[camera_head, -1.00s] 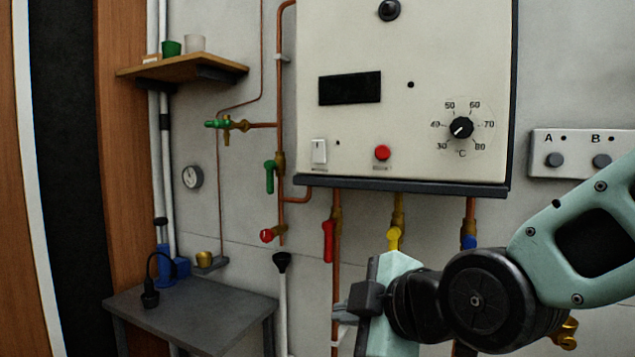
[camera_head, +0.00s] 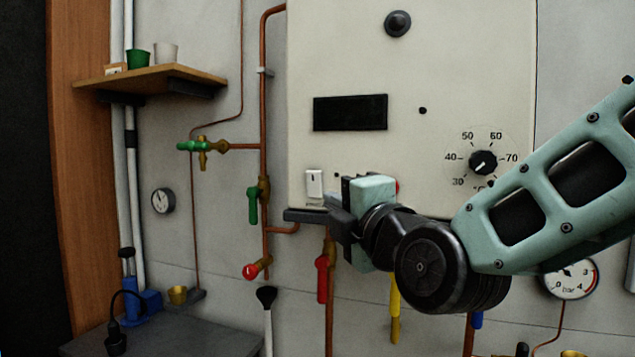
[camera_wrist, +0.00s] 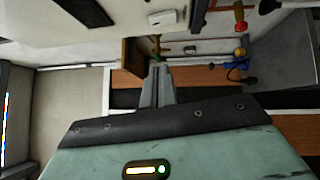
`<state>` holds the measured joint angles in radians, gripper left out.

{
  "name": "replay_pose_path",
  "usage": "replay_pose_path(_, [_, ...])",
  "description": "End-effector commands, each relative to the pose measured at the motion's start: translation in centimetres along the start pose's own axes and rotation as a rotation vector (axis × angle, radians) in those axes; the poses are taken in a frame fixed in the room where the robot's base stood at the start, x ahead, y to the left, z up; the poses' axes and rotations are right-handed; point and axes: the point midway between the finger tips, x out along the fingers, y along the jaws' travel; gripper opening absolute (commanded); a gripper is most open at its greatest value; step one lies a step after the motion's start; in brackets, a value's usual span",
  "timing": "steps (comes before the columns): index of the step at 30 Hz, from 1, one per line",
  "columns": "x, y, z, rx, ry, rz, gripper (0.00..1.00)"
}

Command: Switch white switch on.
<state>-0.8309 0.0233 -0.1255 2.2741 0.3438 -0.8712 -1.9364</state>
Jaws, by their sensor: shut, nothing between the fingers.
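The white switch (camera_head: 314,183) is a small upright white rocker at the lower left of the cream boiler panel (camera_head: 450,80). It also shows near the top middle of the wrist view (camera_wrist: 162,18). I cannot tell which way its rocker is tipped. My gripper (camera_head: 333,203) is just right of and a little below the switch in the head view, in front of the panel's lower edge. In the wrist view its fingers (camera_wrist: 157,78) are together and empty, with a visible gap to the switch. My gripper hides most of the red button (camera_head: 397,186).
A dial (camera_head: 483,162) sits right on the panel. Below hang a red-handled valve (camera_head: 322,279) and a yellow handle (camera_head: 395,309). Green valves and copper pipes run left of the panel. A wooden shelf (camera_head: 150,80) and a grey table (camera_head: 180,335) stand at left.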

Motion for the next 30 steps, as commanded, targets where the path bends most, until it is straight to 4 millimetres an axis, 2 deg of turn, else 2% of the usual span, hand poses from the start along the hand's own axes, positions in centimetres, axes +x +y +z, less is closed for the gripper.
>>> replay_pose_path(5, [2.1, 0.2, 0.1, -0.001, -0.001, -0.003, 0.0])
replay_pose_path(17, [10.1, 0.3, 0.1, -0.001, -0.001, -0.003, 0.0])
replay_pose_path(18, [10.5, 0.4, 0.7, -0.002, -0.004, -0.002, 0.0])
replay_pose_path(24, [12.2, 0.2, 2.4, 0.0, -0.002, -0.002, 0.0])
replay_pose_path(30, [12.6, 0.0, 2.9, 0.001, 0.0, -0.002, 0.0])
